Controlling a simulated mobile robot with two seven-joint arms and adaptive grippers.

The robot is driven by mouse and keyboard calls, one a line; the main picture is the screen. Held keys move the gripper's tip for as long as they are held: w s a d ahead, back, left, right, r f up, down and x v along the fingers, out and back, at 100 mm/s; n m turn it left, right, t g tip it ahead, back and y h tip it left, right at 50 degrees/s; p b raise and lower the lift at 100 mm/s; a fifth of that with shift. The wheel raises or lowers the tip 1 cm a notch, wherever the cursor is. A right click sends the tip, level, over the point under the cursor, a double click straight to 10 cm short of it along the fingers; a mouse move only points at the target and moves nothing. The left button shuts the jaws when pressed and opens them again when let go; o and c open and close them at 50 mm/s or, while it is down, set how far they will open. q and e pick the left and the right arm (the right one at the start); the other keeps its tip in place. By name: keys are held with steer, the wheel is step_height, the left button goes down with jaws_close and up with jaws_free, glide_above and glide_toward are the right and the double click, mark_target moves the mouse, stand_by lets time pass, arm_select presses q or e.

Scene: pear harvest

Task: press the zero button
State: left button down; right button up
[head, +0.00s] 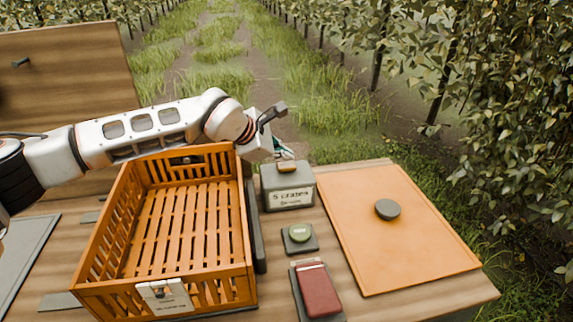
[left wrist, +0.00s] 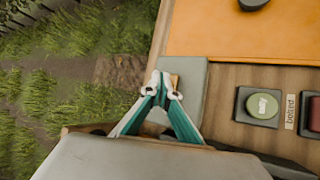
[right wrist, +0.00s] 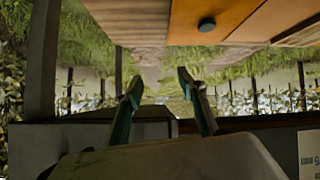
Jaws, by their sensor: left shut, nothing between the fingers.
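A round green button (head: 300,233) sits on a dark square base on the table. It also shows in the left wrist view (left wrist: 262,106); its lettering is too small to read. Behind it stands a grey box (head: 289,197) labelled "5 crates", with a small tan button (head: 287,166) on top. My left gripper (head: 285,153) is shut and empty, its fingertips at the top of this box, beside or over the tan button; contact cannot be told. In the right wrist view my right gripper (right wrist: 158,81) is open and empty, away from these buttons.
An orange slatted crate (head: 248,262) stands left of the box, under my left arm. A dark red block (head: 318,291) lies in front of the green button. An orange board (head: 420,250) with a dark grey disc (head: 387,209) covers the right side of the table.

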arm_select(q)
steer(key=shift+f, duration=0.35)
steer(key=shift+f, duration=0.1)
arm_select(e)
steer(key=shift+s+f, duration=0.3)
steer(key=shift+s, duration=0.2)
